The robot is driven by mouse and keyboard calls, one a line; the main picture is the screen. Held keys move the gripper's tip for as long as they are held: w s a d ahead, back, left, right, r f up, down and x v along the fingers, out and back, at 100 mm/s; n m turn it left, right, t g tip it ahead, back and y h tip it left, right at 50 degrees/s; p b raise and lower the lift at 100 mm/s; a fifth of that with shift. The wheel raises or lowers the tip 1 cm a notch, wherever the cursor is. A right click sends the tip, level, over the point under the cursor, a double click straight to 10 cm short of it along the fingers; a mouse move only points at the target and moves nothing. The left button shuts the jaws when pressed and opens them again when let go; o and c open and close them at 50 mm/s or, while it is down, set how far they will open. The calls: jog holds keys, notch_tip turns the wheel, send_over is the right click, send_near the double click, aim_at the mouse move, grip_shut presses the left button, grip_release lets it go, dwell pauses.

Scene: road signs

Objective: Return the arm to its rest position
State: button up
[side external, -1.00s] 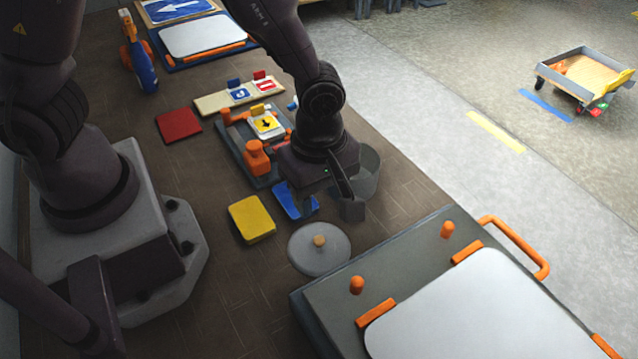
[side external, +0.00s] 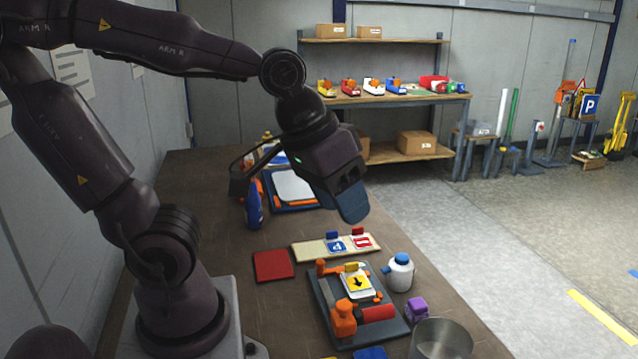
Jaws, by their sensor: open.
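My gripper (side external: 300,196) is raised above the workbench (side external: 210,240), at the end of my bent arm. It is open, with a dark finger on the left and a blue-grey piece on the right. I cannot tell whether that piece is a finger pad. Below it, apart from it, are a cream strip (side external: 305,252) with blue and red sign pieces and a dark tray (side external: 325,300). The tray holds a yellow arrow sign (side external: 356,281), an orange tool (side external: 343,318) and a red roller (side external: 378,313).
A red pad (side external: 273,265), a white bottle (side external: 399,273), a purple block (side external: 416,308) and a metal pot (side external: 440,340) stand on the bench. A blue-and-orange bottle (side external: 253,205) stands behind. Shelves (side external: 375,95) are farther back. Open floor (side external: 520,230) lies to the right.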

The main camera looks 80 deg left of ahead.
jog(key=s+r+m, duration=0.1)
jog(key=s+a+m, duration=0.1)
jog(key=shift+s+a+r+m+t+y, duration=0.3)
jog(key=shift+r+m+t, duration=0.1)
